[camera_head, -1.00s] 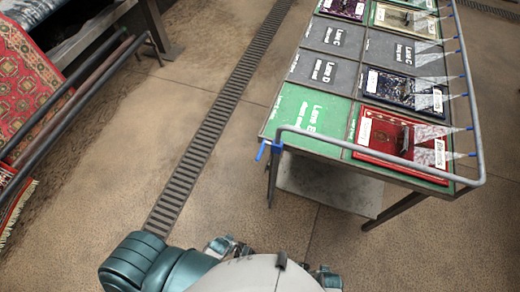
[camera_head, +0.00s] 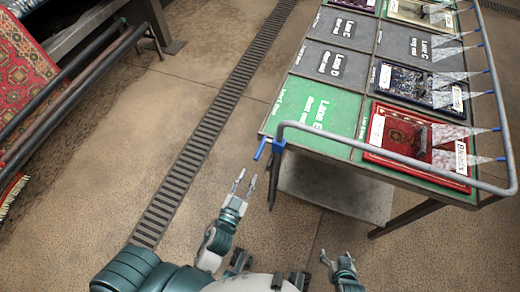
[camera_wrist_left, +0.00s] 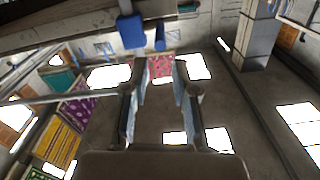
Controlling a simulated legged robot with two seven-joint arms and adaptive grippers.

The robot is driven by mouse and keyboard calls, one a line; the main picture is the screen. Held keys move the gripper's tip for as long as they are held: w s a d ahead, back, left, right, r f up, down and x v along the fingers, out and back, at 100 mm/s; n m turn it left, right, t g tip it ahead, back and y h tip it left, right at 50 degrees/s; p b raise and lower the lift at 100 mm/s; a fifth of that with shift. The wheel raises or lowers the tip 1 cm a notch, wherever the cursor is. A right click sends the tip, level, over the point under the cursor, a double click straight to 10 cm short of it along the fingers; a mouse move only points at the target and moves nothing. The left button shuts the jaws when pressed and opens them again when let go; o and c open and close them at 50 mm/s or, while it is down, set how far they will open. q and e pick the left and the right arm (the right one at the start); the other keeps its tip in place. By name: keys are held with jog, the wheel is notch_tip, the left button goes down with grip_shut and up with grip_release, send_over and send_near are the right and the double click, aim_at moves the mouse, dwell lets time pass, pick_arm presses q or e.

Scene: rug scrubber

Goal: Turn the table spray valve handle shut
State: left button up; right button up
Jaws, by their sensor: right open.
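The blue valve handle (camera_head: 261,149) sits at the near left end of the grey spray pipe (camera_head: 385,158), by the table's near left corner. It also shows in the left wrist view as a blue piece (camera_wrist_left: 160,38) beside a larger blue block (camera_wrist_left: 131,31), just beyond the fingertips. My left gripper (camera_head: 246,176) is open and empty, below and slightly left of the handle and apart from it. In its wrist view the two fingers (camera_wrist_left: 160,72) stand apart. My right gripper (camera_head: 335,259) is open and empty near the bottom of the head view, away from the handle.
The table (camera_head: 283,118) carries lane panels and small rug samples, with white spray cones (camera_head: 480,130) coming from the pipe's nozzles. A floor drain grate (camera_head: 205,135) runs to its left. A red rug (camera_head: 25,85) and dark rails stand at far left. Floor between is clear.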

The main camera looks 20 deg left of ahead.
aim_at(264, 142)
pick_arm(q)
jog(key=w, duration=1.1)
jog(key=shift+w+d+f, duration=0.1)
jog(key=shift+w+d, duration=0.1)
jog(key=shift+w, duration=0.1)
grip_shut()
